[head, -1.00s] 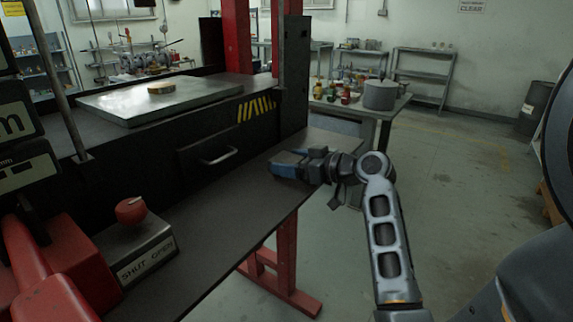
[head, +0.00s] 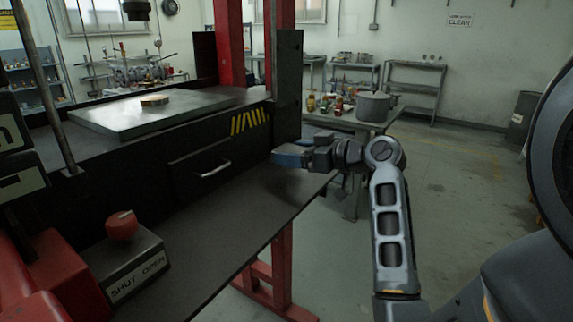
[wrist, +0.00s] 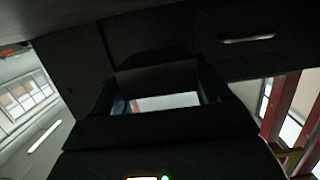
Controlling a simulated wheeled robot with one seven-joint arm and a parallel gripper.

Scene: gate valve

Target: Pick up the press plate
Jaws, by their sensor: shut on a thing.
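My gripper (head: 287,156), with blue fingers, is at the far right end of the dark press bench, just beside the base of the dark upright. In the wrist view its two fingers stand either side of a dark, flat-faced piece (wrist: 158,76), and the jaws are shut on it. I take this piece to be the press plate; it is too dark to make out clearly, and the fingers hide it in the head view. It appears held above the bench ledge (head: 235,215).
A steel slab (head: 150,112) with a brass disc (head: 154,100) lies on the press bed. A closed drawer (head: 205,170) is below it. A red-knobbed switch box (head: 130,255) stands at the near left. A side table with a grey pot (head: 374,106) is behind my gripper.

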